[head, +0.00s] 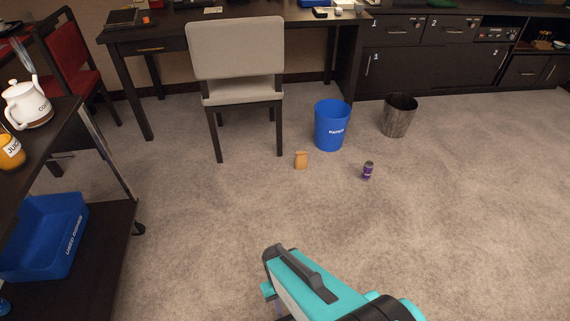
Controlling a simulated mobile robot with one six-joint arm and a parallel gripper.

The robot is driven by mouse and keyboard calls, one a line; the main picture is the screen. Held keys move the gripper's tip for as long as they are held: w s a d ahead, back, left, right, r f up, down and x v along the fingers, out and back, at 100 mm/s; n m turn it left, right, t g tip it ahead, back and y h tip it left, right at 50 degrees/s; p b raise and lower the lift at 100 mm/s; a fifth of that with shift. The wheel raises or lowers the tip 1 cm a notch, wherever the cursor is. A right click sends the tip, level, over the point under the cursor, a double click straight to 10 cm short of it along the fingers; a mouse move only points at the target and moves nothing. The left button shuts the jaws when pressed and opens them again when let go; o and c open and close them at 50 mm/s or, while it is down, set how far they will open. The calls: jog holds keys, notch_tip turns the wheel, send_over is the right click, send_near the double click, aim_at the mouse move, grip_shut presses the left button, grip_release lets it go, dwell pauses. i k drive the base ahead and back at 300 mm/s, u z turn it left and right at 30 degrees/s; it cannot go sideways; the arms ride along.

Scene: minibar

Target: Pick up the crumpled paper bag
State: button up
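A small tan-brown object (301,160), which looks like the crumpled paper bag, sits on the carpet near the middle of the head view. It is in front of the blue paper bin and a little to its left, apart from it. Its fine creases are too small to make out. My teal and dark arm shows at the bottom centre, well short of the bag. No gripper fingers can be seen.
A blue bin (332,126) marked for paper and a grey-brown bin (398,116) stand behind the bag. A purple can (368,171) stands to its right. A beige chair (238,62) is behind left, a cart (98,235) at left. The carpet between my arm and bag is clear.

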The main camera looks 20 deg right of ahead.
aim_at(301, 162)
jog(key=u, duration=0.75)
jog(key=i, duration=0.9)
jog(key=u, duration=0.05)
jog(key=k, duration=0.85)
jog(key=z, duration=0.2)
jog(key=i, duration=0.4)
jog(key=u, duration=0.05)
